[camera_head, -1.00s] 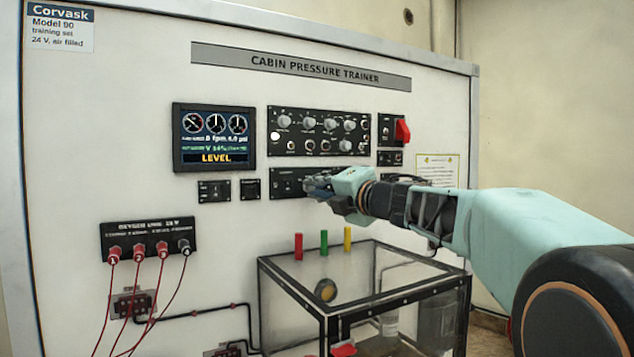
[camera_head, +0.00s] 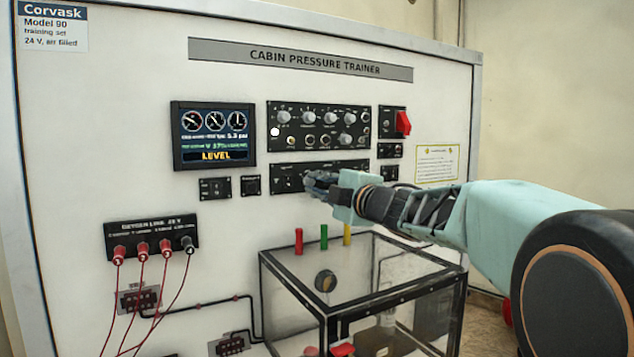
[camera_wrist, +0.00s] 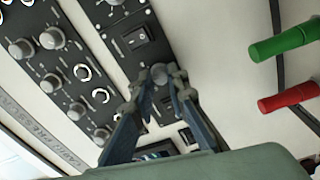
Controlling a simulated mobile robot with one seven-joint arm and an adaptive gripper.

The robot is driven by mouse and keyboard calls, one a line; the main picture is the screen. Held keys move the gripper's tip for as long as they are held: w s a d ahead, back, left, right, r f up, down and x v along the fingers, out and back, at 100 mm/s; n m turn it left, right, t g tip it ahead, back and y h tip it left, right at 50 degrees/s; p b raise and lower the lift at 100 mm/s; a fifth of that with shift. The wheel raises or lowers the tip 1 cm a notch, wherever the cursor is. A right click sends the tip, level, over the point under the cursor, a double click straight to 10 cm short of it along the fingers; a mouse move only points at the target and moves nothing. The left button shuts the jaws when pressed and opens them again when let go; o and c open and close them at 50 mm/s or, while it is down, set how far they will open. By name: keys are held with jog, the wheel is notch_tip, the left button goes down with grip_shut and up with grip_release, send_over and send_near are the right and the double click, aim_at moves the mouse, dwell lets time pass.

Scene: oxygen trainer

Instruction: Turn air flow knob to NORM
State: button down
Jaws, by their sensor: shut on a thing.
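The black lower control panel (camera_head: 287,180) sits under the larger knob panel on the trainer board. In the wrist view, a small grey round knob (camera_wrist: 159,73) on this panel is between my fingertips. My gripper (camera_head: 311,181) is shut on that knob, with one finger on each side; it also shows in the wrist view (camera_wrist: 159,76). The fingers hide the knob in the head view. The panel's lettering is too small to read, so I cannot tell the knob's setting. A dark rocker switch (camera_wrist: 141,37) is close by on the panel.
The upper panel (camera_head: 318,126) has several knobs and switches. A red switch cover (camera_head: 403,123) is to its right, a display (camera_head: 213,136) to its left. A clear box (camera_head: 365,290) and red (camera_head: 298,241), green (camera_head: 324,237) and yellow (camera_head: 347,235) pegs are below my arm.

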dwell(0.4)
jog(key=c, duration=1.9)
grip_release()
jog(key=shift+s, duration=0.1)
jog(key=v, duration=1.2)
jog(key=shift+f, duration=0.1)
